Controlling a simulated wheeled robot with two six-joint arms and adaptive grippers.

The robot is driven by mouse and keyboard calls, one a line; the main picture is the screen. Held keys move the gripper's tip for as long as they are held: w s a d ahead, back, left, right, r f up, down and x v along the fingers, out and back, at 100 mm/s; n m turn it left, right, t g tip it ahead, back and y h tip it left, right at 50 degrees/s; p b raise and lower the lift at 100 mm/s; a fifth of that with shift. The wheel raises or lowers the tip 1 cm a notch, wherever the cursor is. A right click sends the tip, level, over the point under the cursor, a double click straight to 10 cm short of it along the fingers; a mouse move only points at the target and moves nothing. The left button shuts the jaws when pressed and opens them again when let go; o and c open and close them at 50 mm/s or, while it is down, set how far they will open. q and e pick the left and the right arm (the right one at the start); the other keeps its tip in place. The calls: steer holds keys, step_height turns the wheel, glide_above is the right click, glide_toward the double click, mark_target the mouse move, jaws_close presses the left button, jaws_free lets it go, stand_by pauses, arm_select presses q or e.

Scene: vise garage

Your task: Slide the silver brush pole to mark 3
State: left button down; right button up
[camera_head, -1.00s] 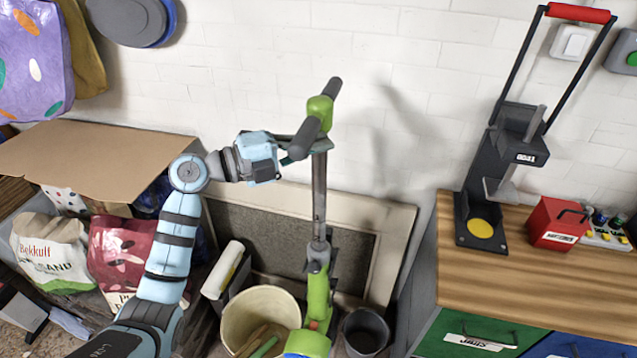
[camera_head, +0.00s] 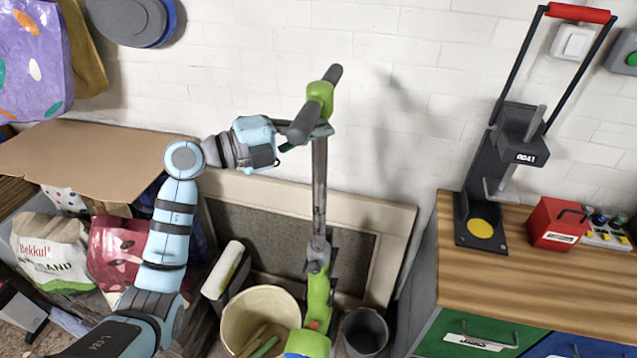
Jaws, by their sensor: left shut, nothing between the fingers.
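The silver brush pole (camera_head: 319,190) stands upright out of a green lower body (camera_head: 318,298). A green clamp (camera_head: 320,96) and a dark grey crossbar handle (camera_head: 303,124) sit at its top. My left gripper (camera_head: 318,132) is shut with nothing between its fingers. Its fingertips are at the pole just under the handle, partly hidden behind the handle; I cannot tell whether they touch it. No mark numbers can be read on the pole. My right gripper is not in view.
A cream bucket (camera_head: 258,312) and a dark bucket (camera_head: 365,332) stand on the floor beside the green body. A framed board (camera_head: 365,205) leans on the wall behind. A wooden workbench (camera_head: 540,285) is at right; a cardboard box (camera_head: 95,160) and bags are at left.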

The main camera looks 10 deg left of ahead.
arm_select(q)
steer(key=shift+r, duration=0.85)
steer(key=s+a+f+b, duration=0.3)
steer(key=s+a, duration=0.4)
steer(key=a, duration=0.3)
steer(key=shift+b, duration=0.45)
steer(key=shift+d+f, duration=0.1)
steer(key=shift+d, duration=0.05)
